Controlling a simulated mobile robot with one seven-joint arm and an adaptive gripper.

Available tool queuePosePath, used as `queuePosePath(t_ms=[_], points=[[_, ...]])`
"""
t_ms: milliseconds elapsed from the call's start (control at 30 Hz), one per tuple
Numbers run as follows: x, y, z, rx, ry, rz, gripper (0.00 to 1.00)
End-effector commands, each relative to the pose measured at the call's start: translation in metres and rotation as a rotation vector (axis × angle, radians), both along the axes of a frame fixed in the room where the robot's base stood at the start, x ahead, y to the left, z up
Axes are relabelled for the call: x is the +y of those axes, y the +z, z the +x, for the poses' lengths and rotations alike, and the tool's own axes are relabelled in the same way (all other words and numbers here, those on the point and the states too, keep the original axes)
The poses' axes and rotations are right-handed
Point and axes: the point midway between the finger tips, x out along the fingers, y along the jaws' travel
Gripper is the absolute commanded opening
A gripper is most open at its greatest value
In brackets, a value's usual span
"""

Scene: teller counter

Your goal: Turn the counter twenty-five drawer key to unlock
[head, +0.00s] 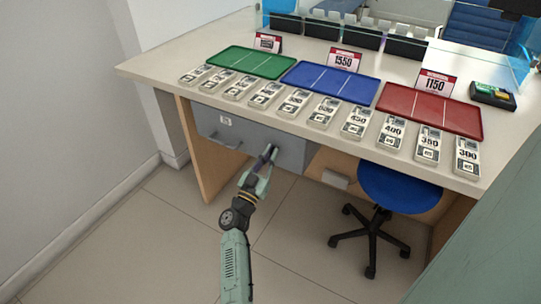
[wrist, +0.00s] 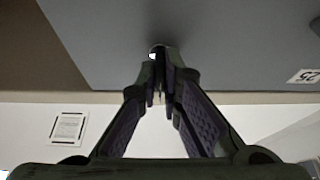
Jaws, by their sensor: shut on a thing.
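The grey drawer unit (head: 290,148) is under the left part of the counter. Its front also fills the top of the wrist view (wrist: 230,50). A small label (head: 226,121) is on it, and the wrist view shows the label (wrist: 304,76) reading 25, upside down. My gripper (head: 269,152) is at the right part of the drawer front. In the wrist view its fingers (wrist: 161,82) are nearly together, shut on the key (wrist: 153,56), of which only a small bright bit shows. The fingers hide the rest of the key and the lock, so its turn angle cannot be told.
A handle (head: 226,141) is on the drawer front, left of my gripper. Green (head: 270,57), blue (head: 336,91) and red (head: 440,117) trays and several banknote bundles lie on the counter (head: 145,71). A blue chair (head: 400,190) stands to the right. The floor at left is clear.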

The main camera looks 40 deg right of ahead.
Motion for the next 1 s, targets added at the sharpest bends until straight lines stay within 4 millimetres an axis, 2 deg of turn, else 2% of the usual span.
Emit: queuePosePath(t_ms=[333, 533, 1000], points=[[0.0002, 0.0001, 0.0001, -0.012, 0.000, 0.005, 0.00], [0.0004, 0.0001, 0.0007, -0.076, 0.000, 0.032, 0.00], [0.0012, 0.0009, 0.0021, -0.445, 0.001, 0.184, 0.00]])
